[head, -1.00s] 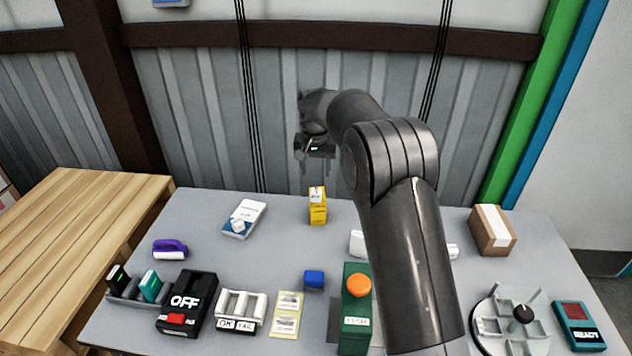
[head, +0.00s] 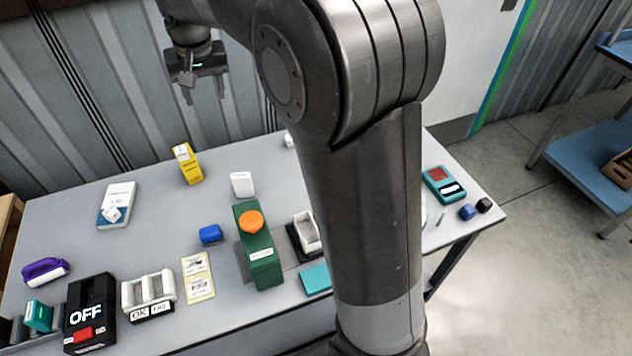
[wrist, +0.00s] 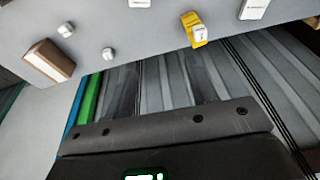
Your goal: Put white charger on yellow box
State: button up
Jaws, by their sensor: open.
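The yellow box (head: 192,171) stands upright near the back edge of the table; it also shows in the wrist view (wrist: 187,22). A white patch or small white piece is at its top; I cannot tell which. Several small white pieces could be the white charger: a block (head: 290,141) beside my arm in the head view, and two blocks, left (wrist: 66,29) and nearer (wrist: 108,53), in the wrist view. My gripper (head: 205,92) is open and empty, raised above and behind the table, apart from the yellow box.
A white-and-blue carton (head: 116,203) with a small white block lies left of the yellow box. A white upright piece (head: 242,184), blue block (head: 210,234) and green box with orange knob (head: 260,255) stand nearer. A brown carton (wrist: 48,61) is at the wrist view's left. My arm hides the table's right-middle.

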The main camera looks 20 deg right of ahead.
jog(key=s+d+r+t, duration=0.1)
jog(key=s+d+r, duration=0.1)
jog(key=s+d, duration=0.5)
jog(key=s+d+r+t, duration=0.1)
jog(key=s+d, duration=0.1)
jog(key=s, duration=0.9)
jog(key=s+d+f, duration=0.2)
jog(key=s, duration=0.4)
jog(key=s+d+f, duration=0.2)
jog(key=s+f, duration=0.1)
jog(key=s, duration=0.4)
jog(key=shift+s+t, duration=0.2)
jog(key=shift+t, duration=0.2)
jog(key=shift+o, duration=0.5)
jog(key=shift+f, duration=0.1)
